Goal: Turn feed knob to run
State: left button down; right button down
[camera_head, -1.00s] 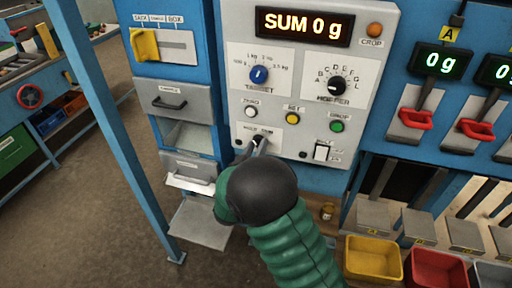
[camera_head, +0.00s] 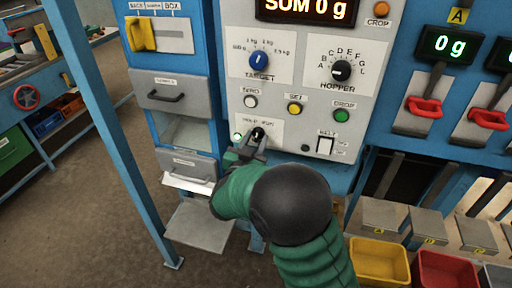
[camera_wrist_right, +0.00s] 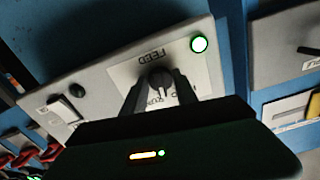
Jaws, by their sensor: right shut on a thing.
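The feed knob (camera_head: 258,133) is a small dark knob on a white label plate with HOLD and RUN marks, low on the grey control panel. It also shows in the right wrist view (camera_wrist_right: 160,79), where the plate reads FEED upside down. My right gripper (camera_head: 250,146) is shut on this knob, a finger on each side; the fingers also show in the right wrist view (camera_wrist_right: 159,92). A lamp (camera_head: 237,137) beside the plate glows green, also in the right wrist view (camera_wrist_right: 199,44). I cannot tell the knob's exact angle. My left gripper is out of view.
Above are the blue target knob (camera_head: 259,62), the black hopper knob (camera_head: 341,70), and white, yellow and green buttons. A white rocker switch (camera_head: 325,145) is to the right. A blue post (camera_head: 100,120) stands left. Yellow (camera_head: 379,262) and red bins sit lower right.

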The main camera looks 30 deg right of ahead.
jog(key=shift+m+b, duration=1.9)
jog(key=shift+m, duration=0.3)
jog(key=c, duration=1)
grip_release()
jog(key=shift+a+r, duration=0.1)
jog(key=shift+o, duration=0.2)
jog(key=shift+s, duration=0.1)
jog(key=shift+a, duration=0.15)
jog(key=b+v, duration=0.1)
jog(key=v, duration=1.5)
jog(key=shift+s+a, duration=0.25)
